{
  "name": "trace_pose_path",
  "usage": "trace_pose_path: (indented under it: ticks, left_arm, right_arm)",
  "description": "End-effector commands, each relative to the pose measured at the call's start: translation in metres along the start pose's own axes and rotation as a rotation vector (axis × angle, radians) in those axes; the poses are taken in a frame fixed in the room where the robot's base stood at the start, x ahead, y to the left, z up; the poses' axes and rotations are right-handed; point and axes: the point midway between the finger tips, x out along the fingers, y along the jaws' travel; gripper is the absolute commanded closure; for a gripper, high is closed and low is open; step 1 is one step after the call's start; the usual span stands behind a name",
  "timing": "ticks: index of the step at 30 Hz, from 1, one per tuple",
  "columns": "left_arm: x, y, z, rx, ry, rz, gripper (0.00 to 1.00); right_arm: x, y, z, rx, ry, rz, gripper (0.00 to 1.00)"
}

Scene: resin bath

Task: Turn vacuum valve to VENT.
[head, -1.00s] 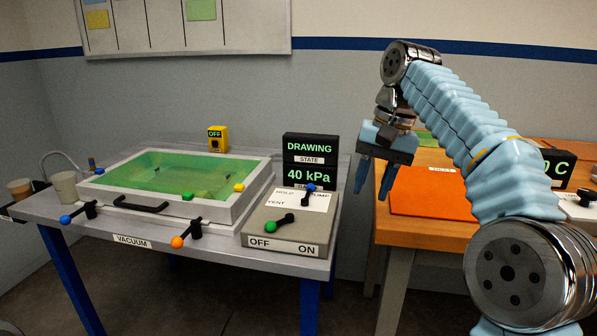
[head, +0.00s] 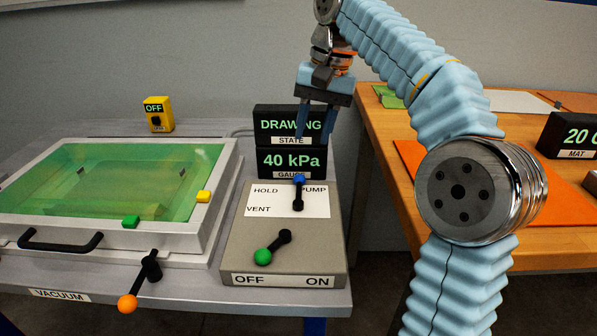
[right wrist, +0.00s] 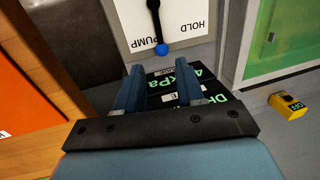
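The vacuum valve is a black handle with a blue knob (head: 299,180) on top of the grey box (head: 240,245). Its white label plate (head: 270,205) reads HOLD, PUMP and VENT. The handle points to the back, its knob beside the word PUMP, away from VENT at the front left. The right wrist view also shows the blue knob (right wrist: 162,49), just beyond the fingertips. My right gripper (head: 315,137) is open and empty, pointing down in front of the displays, behind and above the knob. It also shows in the right wrist view (right wrist: 158,72). My left gripper is not in view.
A green-knobbed handle (head: 264,256) sits on the same box near OFF. Displays (head: 291,162) behind read DRAWING and 40 kPa. The resin bath (head: 215,210) with its green cover is at left, an orange-knobbed handle (head: 128,303) in front. A wooden table (head: 376,125) stands at right.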

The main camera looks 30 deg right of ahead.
Motion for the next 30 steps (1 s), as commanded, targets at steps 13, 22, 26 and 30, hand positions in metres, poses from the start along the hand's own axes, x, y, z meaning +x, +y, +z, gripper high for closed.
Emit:
trace_pose_path:
  ticks: [13,22,26,30]
  left_arm:
    - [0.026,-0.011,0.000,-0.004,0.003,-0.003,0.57]
    - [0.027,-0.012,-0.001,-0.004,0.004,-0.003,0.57]
    - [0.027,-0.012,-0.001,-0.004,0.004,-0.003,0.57]
    - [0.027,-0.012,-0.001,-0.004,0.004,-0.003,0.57]
  right_arm:
    - [0.097,0.000,0.001,-0.001,-0.001,0.001,0.62]
    - [0.111,0.000,0.000,0.000,0.001,0.000,0.62]
    - [0.111,0.000,0.000,0.000,0.001,0.000,0.62]
    - [0.111,0.000,0.000,0.000,0.001,0.000,0.79]
